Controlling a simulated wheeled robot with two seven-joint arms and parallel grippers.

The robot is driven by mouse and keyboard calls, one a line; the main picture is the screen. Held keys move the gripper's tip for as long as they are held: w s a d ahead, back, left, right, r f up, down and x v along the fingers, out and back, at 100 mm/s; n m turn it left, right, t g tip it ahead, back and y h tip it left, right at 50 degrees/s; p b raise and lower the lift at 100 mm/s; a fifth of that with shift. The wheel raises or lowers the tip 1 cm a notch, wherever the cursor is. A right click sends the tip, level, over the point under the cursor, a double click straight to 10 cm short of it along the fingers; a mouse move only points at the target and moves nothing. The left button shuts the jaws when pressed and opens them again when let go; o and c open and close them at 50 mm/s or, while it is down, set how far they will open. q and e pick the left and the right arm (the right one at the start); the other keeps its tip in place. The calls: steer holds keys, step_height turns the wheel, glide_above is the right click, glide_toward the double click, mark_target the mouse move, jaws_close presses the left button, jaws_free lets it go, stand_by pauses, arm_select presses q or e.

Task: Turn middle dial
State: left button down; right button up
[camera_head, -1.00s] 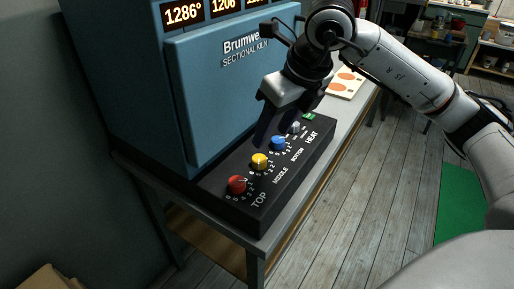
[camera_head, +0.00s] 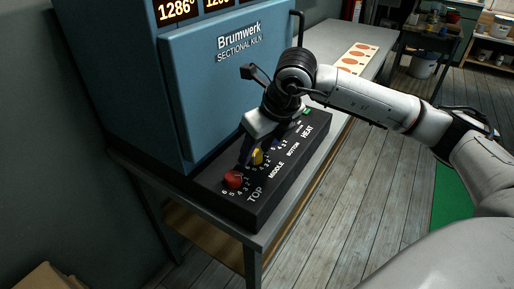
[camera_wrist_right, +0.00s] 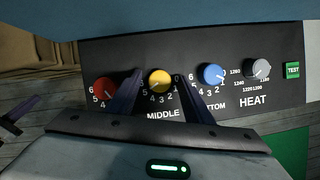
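The yellow middle dial (camera_head: 257,157) is a round knob on the black control panel, above the word MIDDLE. My right gripper (camera_head: 258,150) is over it, pointing down at the panel. In the right wrist view the yellow dial (camera_wrist_right: 160,80) is between the two dark fingers, with a visible gap on each side. The fingers are open; whether they reach down around the knob is hard to tell. Part of what looks like my left gripper (camera_wrist_right: 18,112) shows at the left edge of the right wrist view. The head view does not show it.
The red top dial (camera_head: 233,180) sits close by the yellow one. The blue bottom dial (camera_wrist_right: 211,74), grey heat knob (camera_wrist_right: 258,69) and green TEST button (camera_wrist_right: 292,70) are on the other side. The blue kiln (camera_head: 225,90) rises behind the panel.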

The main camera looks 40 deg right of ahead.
steer(key=c, duration=0.9)
arm_select(q)
steer(key=shift+w, duration=0.1)
arm_select(e)
steer(key=shift+c, duration=0.2)
arm_select(q)
steer(key=shift+f, duration=0.1)
